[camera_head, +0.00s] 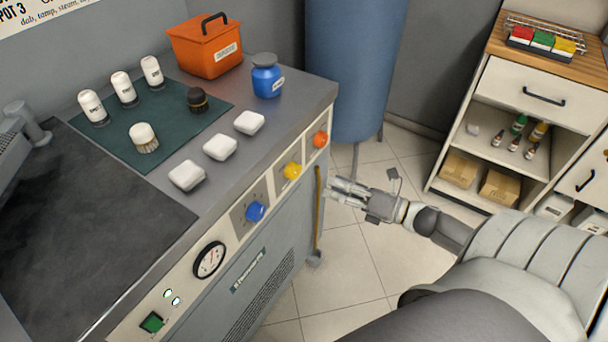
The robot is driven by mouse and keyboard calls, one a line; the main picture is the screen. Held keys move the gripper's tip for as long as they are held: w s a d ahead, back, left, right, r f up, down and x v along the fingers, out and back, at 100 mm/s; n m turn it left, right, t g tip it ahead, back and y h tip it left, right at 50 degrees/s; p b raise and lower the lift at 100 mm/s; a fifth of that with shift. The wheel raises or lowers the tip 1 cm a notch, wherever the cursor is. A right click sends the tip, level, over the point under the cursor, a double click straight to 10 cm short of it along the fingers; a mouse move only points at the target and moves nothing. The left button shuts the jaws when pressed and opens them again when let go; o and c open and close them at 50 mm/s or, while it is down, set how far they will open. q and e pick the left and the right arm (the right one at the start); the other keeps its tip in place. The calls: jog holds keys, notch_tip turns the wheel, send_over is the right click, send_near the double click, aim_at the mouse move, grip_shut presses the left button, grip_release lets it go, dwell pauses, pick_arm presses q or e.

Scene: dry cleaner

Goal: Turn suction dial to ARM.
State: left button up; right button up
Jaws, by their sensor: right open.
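The front panel of the grey machine carries a blue dial (255,211), a yellow dial (292,171) and an orange-red knob (320,139) in a row. My right gripper (334,190) comes in from the right. It is open and empty in front of the panel's right end, to the right of the blue dial. It appears apart from all the dials. My left gripper is not in view.
A round gauge (209,260) and a green switch (152,322) are farther left on the panel. A thin yellow vertical bar (319,210) is close to my right fingertips. Bottles, white blocks and an orange box (205,47) stand on top. Tiled floor lies clear to the right.

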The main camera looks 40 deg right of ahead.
aim_at(298, 172)
jog(key=x, duration=0.8)
jog(key=shift+w, duration=0.15)
jog(key=shift+w+a, duration=0.3)
jog(key=shift+w, duration=0.25)
jog(key=c, duration=1)
jog(key=shift+c, duration=0.2)
